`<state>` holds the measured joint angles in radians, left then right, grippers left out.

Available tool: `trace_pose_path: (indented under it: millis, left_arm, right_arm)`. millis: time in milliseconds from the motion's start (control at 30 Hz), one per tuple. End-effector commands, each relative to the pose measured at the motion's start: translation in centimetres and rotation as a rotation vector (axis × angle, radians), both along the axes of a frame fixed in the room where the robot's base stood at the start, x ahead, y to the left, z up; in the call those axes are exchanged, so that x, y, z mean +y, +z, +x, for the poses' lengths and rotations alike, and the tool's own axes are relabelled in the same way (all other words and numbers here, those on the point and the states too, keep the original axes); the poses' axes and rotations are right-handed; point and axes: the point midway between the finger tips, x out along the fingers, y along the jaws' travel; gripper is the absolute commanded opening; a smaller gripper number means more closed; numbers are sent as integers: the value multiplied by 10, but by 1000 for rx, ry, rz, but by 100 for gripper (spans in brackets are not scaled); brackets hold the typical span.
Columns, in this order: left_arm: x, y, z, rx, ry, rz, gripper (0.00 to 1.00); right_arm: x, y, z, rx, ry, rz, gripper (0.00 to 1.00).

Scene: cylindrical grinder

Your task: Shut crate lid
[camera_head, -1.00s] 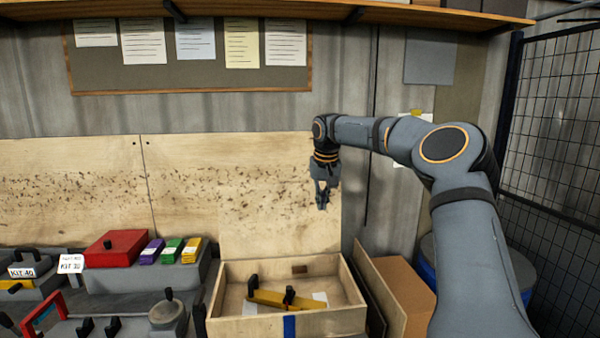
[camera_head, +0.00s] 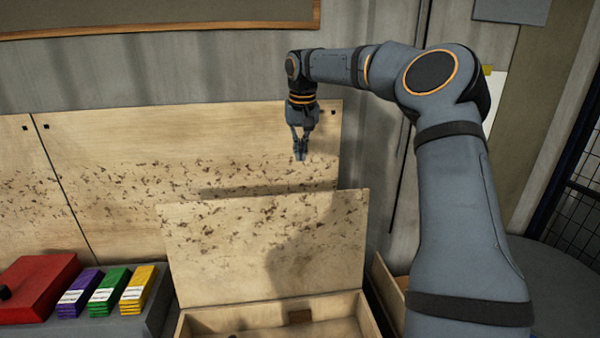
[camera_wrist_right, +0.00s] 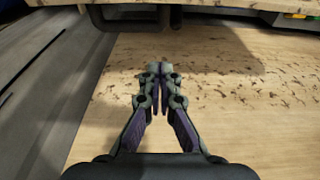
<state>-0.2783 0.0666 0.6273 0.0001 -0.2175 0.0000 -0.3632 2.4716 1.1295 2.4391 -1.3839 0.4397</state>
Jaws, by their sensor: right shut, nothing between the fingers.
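The wooden crate (camera_head: 352,302) stands at the bottom of the head view, with only its back part in frame. Its lid (camera_head: 225,255) is open and stands raised at the crate's back edge, a speckled plywood panel. My right gripper (camera_head: 300,158) is shut and empty. It points down, and in the picture it lies above the lid's top edge, apart from it. In the right wrist view my shut fingers (camera_wrist_right: 160,75) show over pale speckled wood; I cannot tell whether that is lid or backboard. My left gripper is out of view.
A plywood backboard (camera_head: 110,140) runs along the wall behind. To the crate's left are a red box (camera_head: 38,285) and purple (camera_head: 80,292), green (camera_head: 110,288) and yellow (camera_head: 138,288) block stacks. Wire mesh (camera_head: 580,215) stands at the right.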

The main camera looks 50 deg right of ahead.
Motion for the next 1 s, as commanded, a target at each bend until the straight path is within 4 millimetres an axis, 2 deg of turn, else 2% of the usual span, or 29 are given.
trace_pose_path:
  millis: [133,300,467,700,800,1000]
  left_arm:
    - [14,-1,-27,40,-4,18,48]
    - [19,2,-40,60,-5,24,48]
    - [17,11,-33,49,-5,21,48]
    - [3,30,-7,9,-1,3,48]
    - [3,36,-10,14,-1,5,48]
    - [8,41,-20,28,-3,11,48]
  right_arm:
    - [0,-1,0,0,0,0,0]
    - [-2,-18,2,3,1,1,0]
    - [-6,-50,7,5,1,2,0]
    - [-12,-99,14,4,0,1,0]
    - [0,-92,1,-3,2,5,0]
    - [11,-92,-13,-1,0,2,0]
